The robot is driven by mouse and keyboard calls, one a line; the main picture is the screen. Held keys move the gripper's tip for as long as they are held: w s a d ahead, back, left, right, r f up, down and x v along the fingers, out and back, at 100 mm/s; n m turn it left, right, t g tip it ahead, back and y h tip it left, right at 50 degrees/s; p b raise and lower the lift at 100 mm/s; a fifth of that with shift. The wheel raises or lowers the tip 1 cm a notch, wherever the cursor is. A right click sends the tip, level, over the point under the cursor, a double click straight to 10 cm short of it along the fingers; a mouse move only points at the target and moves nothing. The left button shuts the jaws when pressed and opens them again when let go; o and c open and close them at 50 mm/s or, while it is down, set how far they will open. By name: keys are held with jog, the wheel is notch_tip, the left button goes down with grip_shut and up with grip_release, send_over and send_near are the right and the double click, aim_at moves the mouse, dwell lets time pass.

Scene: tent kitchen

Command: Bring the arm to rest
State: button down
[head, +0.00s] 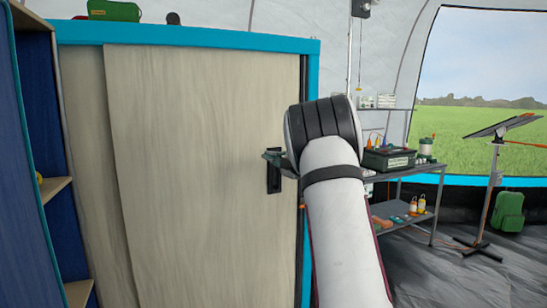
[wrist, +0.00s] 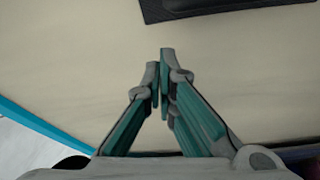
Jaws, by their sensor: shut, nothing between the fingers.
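My gripper (wrist: 160,75) shows in the wrist view with its two fingertips together and nothing between them. It is in front of the pale wooden sliding door (wrist: 75,65). A dark recessed handle (wrist: 215,8) lies at the top of the wrist view, beyond the fingertips and apart from them. In the head view my white and black arm reaches up toward the right edge of the door (head: 205,170). The dark handle (head: 273,172) shows just left of my arm. My gripper is mostly hidden behind my arm there.
The cabinet has a blue frame (head: 190,35), and open blue shelves (head: 50,190) stand at the left. A metal shelf table (head: 425,175) with a dark box (head: 388,158) stands at right. A solar panel stand (head: 492,190) and green backpack (head: 507,211) are farther right. Dark floor lies between.

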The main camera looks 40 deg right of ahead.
jog(key=s, duration=0.7)
jog(key=shift+a+f+p, duration=0.25)
jog(key=shift+a+p, duration=0.05)
jog(key=shift+p, duration=0.05)
